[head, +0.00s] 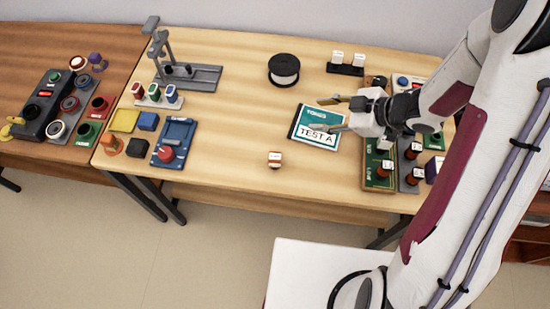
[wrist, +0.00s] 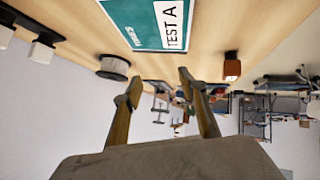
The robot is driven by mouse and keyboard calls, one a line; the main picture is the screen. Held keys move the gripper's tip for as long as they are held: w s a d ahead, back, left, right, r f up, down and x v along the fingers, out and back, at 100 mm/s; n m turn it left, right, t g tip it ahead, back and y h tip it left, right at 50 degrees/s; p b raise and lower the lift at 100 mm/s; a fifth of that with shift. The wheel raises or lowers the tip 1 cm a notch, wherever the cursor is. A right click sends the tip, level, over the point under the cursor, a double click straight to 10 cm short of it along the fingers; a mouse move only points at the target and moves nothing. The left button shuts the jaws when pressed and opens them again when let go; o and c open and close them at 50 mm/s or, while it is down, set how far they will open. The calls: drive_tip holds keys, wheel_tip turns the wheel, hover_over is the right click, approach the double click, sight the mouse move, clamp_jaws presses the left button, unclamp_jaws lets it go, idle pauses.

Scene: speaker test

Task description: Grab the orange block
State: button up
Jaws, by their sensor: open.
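An orange block (head: 110,147) lies at the left part of the light wooden table, near its front left corner. It sits beside a black block (head: 137,148), with a yellow block (head: 124,120) and a blue block (head: 148,121) behind. My gripper (head: 328,114) is far to its right, above the teal "TEST A" box (head: 306,123). It is open with nothing between its fingers, which also show in the wrist view (wrist: 158,82). I cannot make out the orange block for sure in the wrist view.
A small white-topped reddish piece (head: 275,161) stands near the front edge. A black spool (head: 284,70) is at the back. A blue tray with a red knob (head: 173,143) and a grey stand (head: 190,77) are on the left. The table's middle is mostly clear.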

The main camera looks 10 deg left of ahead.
sight(276, 157)
drive_tip(key=s+a+f+g+y, duration=0.1)
drive_tip(key=s, duration=0.2)
drive_tip(key=s+a+f+n+g+y, duration=0.1)
drive_tip(key=s+a+g, duration=0.1)
drive_tip(key=s, duration=0.1)
drive_tip(key=s+a+f+g+y, duration=0.1)
drive_tip(key=s+y, duration=0.1)
drive_tip(key=s, duration=0.1)
drive_tip(key=shift+s+a+n+g, duration=0.15)
drive_tip(key=shift+s+n+g, duration=0.15)
drive_tip(key=shift+n, duration=0.1)
drive_tip(key=shift+s+g+y, duration=0.3)
drive_tip(key=shift+s, duration=0.45)
drive_tip(key=shift+a, duration=0.15)
drive_tip(key=shift+x, duration=1.2)
drive_tip(key=shift+a, duration=0.15)
drive_tip(key=shift+r+x, duration=0.2)
drive_tip(key=shift+x, duration=2.25)
drive_tip(key=shift+w+a, duration=0.1)
drive_tip(key=shift+w, duration=0.05)
clamp_jaws()
